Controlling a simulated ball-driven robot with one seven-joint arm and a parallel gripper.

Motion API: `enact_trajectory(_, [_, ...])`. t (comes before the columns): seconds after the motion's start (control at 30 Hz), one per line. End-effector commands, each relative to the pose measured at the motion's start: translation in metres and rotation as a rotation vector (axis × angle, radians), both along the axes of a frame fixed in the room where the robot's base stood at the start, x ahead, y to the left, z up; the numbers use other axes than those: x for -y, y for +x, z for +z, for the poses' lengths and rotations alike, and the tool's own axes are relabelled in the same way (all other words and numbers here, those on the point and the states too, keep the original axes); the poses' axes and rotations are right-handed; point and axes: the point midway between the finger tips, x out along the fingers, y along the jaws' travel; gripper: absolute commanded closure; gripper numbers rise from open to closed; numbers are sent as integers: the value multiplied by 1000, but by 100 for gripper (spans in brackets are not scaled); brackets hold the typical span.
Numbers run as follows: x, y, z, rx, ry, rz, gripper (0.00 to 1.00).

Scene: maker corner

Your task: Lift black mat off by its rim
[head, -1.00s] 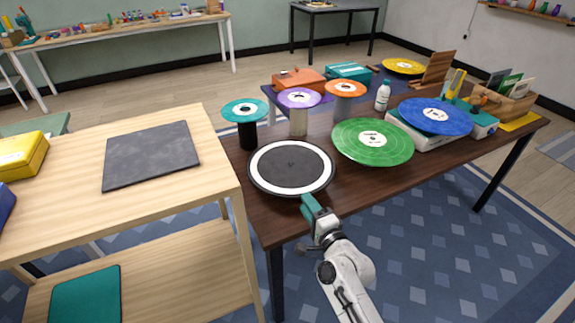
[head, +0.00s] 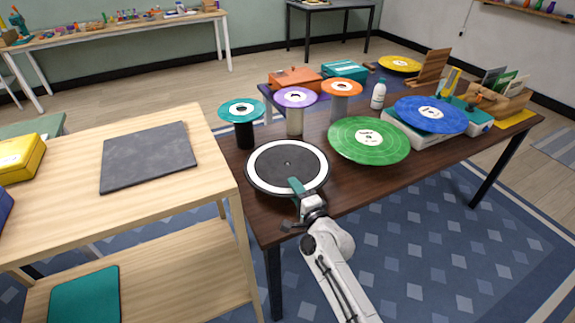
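The black mat (head: 272,164) is a flat dark disc with a white ring around it and a small centre spot. It lies level at the near left of the dark brown table. My gripper (head: 296,188) is at the disc's near edge, coming in from the front. One teal finger reaches over the near part of the white ring, and a bit of teal shows lower by the edge. The wrist hides part of the rim. I cannot tell whether the fingers touch or pinch the rim.
A green disc (head: 345,139) lies close on the right, with a blue disc (head: 430,113) beyond. Teal (head: 232,109), purple (head: 291,98) and orange (head: 342,88) discs stand on posts behind. A pale wooden table (head: 170,205) with a grey slab (head: 148,158) stands left.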

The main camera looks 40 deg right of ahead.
Motion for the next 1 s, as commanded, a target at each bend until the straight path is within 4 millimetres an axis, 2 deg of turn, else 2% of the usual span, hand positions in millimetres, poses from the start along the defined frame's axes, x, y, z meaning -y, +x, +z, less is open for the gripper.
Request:
enact_trajectory(0.03, [0, 0, 0, 0, 0, 0, 76])
enact_trajectory(0.3, [0, 0, 0, 0, 0, 0, 100])
enact_trajectory(1.0, [0, 0, 3, 0, 0, 0, 100])
